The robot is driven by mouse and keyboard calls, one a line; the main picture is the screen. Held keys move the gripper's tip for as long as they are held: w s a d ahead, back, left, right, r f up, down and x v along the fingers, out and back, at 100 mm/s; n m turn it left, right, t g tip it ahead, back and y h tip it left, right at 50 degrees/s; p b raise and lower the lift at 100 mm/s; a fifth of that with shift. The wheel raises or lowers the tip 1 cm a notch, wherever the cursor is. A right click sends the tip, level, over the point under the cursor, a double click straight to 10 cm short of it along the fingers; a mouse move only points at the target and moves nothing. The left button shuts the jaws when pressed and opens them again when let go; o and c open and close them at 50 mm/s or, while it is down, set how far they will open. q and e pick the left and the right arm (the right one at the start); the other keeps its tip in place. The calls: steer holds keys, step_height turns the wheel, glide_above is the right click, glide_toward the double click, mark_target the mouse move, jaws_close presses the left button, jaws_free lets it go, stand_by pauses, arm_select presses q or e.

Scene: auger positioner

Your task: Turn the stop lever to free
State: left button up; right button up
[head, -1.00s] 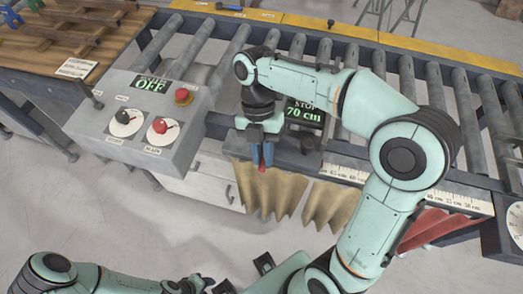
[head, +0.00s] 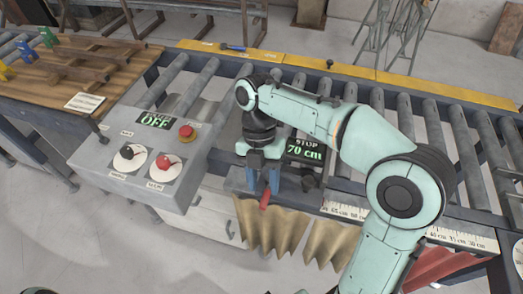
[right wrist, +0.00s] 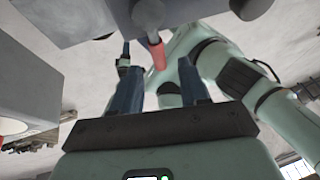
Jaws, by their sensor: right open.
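The stop lever (head: 265,199) has a red grip and hangs below the front edge of the stop unit, left of the green "STOP 70 cm" display (head: 306,149). My right gripper (head: 262,186) points down at it, open, with its two blue-grey fingers apart. In the right wrist view the red lever (right wrist: 158,54) lies beyond the open fingers (right wrist: 161,75), roughly in line with the gap between them. I cannot tell whether a finger touches it. My left gripper is not in view.
The grey control box (head: 150,150) with an "OFF" display, red button and two dials stands just left of the gripper. A dark knob (head: 308,183) sits close to its right. Tan curtain flaps (head: 270,228) hang below. The roller conveyor (head: 400,110) lies behind.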

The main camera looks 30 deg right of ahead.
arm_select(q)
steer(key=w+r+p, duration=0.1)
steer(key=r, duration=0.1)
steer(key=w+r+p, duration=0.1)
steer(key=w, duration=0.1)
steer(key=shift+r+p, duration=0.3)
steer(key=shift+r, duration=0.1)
arm_select(e)
steer(key=v, duration=1)
steer(key=shift+r, duration=0.1)
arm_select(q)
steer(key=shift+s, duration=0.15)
